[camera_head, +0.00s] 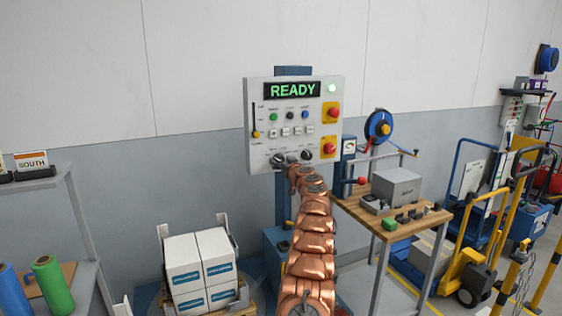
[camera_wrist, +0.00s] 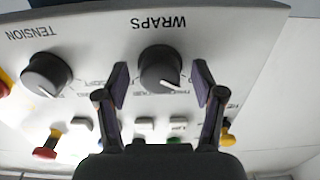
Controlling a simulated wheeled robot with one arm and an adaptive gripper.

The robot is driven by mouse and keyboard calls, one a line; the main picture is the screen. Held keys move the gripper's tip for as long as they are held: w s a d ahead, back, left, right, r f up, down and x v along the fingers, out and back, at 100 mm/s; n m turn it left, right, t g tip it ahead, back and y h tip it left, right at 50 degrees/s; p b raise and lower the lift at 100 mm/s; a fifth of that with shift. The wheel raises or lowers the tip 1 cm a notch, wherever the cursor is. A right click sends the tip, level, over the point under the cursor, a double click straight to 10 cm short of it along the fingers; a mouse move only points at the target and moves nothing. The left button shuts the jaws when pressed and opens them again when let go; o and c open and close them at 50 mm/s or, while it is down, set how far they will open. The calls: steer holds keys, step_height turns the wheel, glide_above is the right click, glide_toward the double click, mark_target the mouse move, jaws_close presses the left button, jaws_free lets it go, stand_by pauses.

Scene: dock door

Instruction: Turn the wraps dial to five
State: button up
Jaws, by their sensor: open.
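The wraps dial (camera_wrist: 160,68) is a dark round knob under the upside-down word WRAPS in the wrist view. Its white pointer mark points to the lower right of that picture; the scale print around it is too small and partly hidden to read. My gripper (camera_wrist: 160,75) is open, with one finger on each side of the knob; contact is not clear. In the head view the control panel (camera_head: 262,112) shows READY in green, and my gripper (camera_head: 288,164) is at its lower edge, partly covering the wraps dial (camera_head: 277,160).
The tension dial (camera_wrist: 45,74) sits beside the wraps dial. A pallet with white boxes (camera_head: 200,262) stands below left, a workbench (camera_head: 398,226) to the right.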

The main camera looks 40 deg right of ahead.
steer(key=shift+c, duration=0.2)
steer(key=c, duration=1.1)
steer(key=shift+m, duration=0.4)
steer(key=m+b, duration=0.2)
steer(key=m, duration=0.2)
steer(key=shift+m, duration=0.3)
steer(key=m, duration=0.6)
steer(key=shift+r, duration=0.1)
steer(key=m, duration=0.6)
steer(key=shift+m, duration=0.3)
steer(key=m+p, duration=0.2)
steer(key=m, duration=0.4)
